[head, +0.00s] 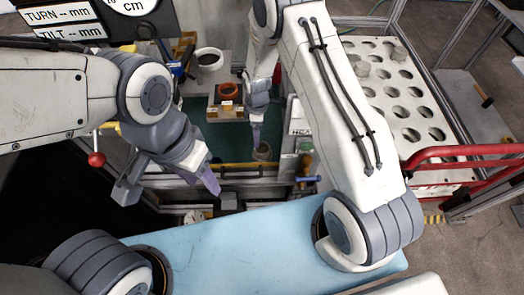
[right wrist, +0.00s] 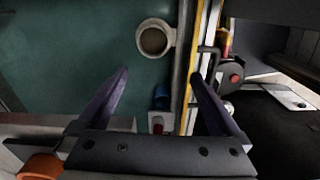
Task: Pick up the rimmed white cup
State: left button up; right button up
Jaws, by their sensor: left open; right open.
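A white cup with a broad rim (head: 209,60) stands at the back, left of centre in the head view. A smaller pale cup (head: 262,152) stands by the yellow rail. A round cup with a pale rim and brownish inside (right wrist: 155,40) shows in the right wrist view beyond the fingertips; it looks like the small one. Which is the task's cup I cannot tell for sure. My right gripper (right wrist: 160,75) is open and empty, pointing down close to the small cup, apart from it. My left gripper (head: 168,190) is open and empty, left of both cups.
A yellow rail (head: 230,168) runs along the green floor's near edge. A white rack with round holes (head: 398,95) and red bars (head: 450,153) stand at right.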

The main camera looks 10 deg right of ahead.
jog(key=n+p, duration=0.1)
send_near(262, 148)
jog(key=s, duration=0.3)
jog(key=f, duration=0.1)
jog(key=f+p, duration=0.1)
jog(key=f, duration=0.3)
jog(key=shift+w+a, duration=0.2)
jog(key=shift+a, duration=0.1)
jog(key=shift+w+f, duration=0.1)
jog(key=shift+f, duration=0.4)
jog(key=c, duration=1.4)
